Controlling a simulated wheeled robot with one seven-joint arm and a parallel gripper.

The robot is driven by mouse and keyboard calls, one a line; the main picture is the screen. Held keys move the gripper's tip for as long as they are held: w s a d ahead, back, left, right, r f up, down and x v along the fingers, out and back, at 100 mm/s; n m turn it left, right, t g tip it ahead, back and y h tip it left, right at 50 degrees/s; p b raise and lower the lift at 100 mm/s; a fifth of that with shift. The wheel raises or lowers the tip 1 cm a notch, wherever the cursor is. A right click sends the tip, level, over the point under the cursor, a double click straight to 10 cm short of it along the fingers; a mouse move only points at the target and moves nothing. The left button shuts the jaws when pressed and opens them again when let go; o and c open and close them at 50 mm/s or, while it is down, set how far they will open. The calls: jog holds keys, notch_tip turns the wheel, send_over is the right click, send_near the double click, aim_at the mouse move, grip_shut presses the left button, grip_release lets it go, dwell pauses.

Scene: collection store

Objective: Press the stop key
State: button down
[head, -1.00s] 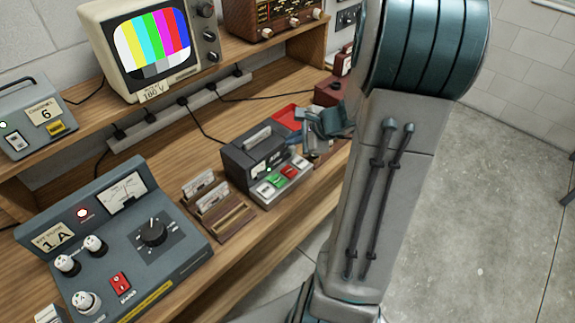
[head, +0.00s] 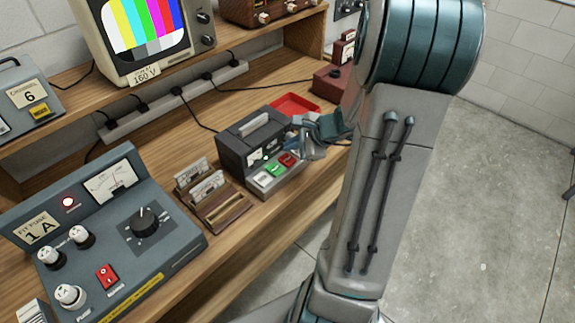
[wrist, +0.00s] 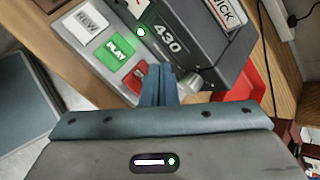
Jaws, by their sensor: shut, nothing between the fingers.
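The tape machine (head: 246,146) is a dark grey box with a row of keys along its front. In the wrist view its white key (wrist: 87,25) reads REW and its green key (wrist: 115,52) reads PLAY. The red key (wrist: 134,77) beside PLAY is partly covered by my fingers, and I cannot read its label. Anything further along the row is hidden by my gripper. My gripper (wrist: 158,70) is shut and empty, with its tips at the red key's right side. I cannot tell whether they touch it. It also shows in the head view (head: 303,153).
A red tray (head: 292,104) lies behind the machine. A silver knob (wrist: 189,80) sits just right of my fingers. A card rack (head: 222,205) and a grey control panel (head: 110,245) stand to the left. Open floor (head: 470,230) lies right of the bench.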

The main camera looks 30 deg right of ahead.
aim_at(283, 157)
jog(key=shift+f+b, duration=0.55)
jog(key=shift+f, duration=0.35)
jog(key=shift+f, duration=0.15)
dwell(1.3)
jog(key=shift+f+b, duration=0.3)
jog(key=shift+b, duration=0.3)
jog(key=shift+f+b, duration=0.4)
jog(key=shift+b, duration=0.1)
dwell(0.4)
jog(key=shift+r, duration=0.1)
jog(key=shift+r+p, duration=0.55)
jog(key=shift+r, duration=0.2)
jog(key=shift+r+p, duration=1.9)
jog(key=shift+r, duration=0.7)
